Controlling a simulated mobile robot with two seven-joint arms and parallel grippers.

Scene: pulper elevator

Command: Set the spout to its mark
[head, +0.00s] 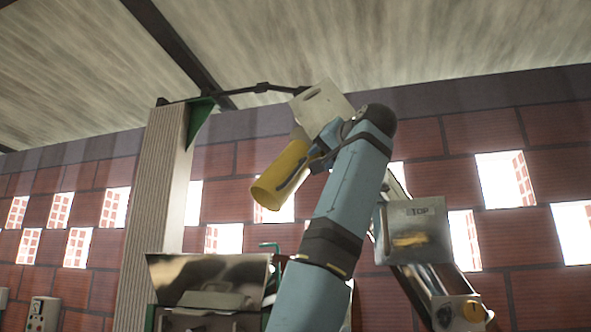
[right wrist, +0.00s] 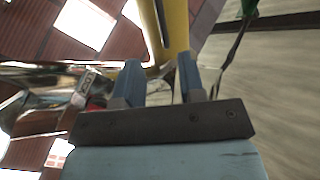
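The yellow spout (head: 282,178), a tube with a dark slot or strip along its side, hangs tilted near the middle of the head view, its lower end toward the lower left. A pale plate with a slot (head: 322,105) sits above it. My right gripper (head: 318,157) is at the spout's upper right side. In the right wrist view its two blue fingers (right wrist: 160,70) stand apart, with the yellow tube (right wrist: 172,25) just beyond the tips. A firm hold on it does not show. I cannot make out the mark. My left gripper is out of view.
A ribbed post (head: 155,215) with a green bracket (head: 199,121) stands left, and a dark rod (head: 262,88) runs from it toward the plate. A shiny metal hopper (head: 205,278) is below. A lettered panel (head: 413,232) is right of my arm.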

